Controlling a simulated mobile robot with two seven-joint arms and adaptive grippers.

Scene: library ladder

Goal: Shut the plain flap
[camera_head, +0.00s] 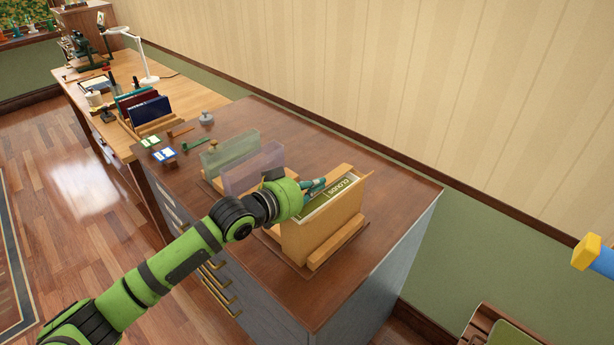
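Two see-through upright panels stand on the brown cabinet top: a green panel (230,153) with a small gold knob near it, and a purple panel (254,172) with no knob visible. I cannot tell for sure which of these is the plain flap. My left gripper (316,187) reaches between the purple panel and the tan box, its teal fingers by the box's open top. My wrist hides much of it, so its opening and any contact are unclear. My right gripper is out of view.
The cabinet top (397,195) is clear to the right of the box. Small tools and cards lie at its far left end. A wooden desk (128,68) with a lamp and book rack stands beyond.

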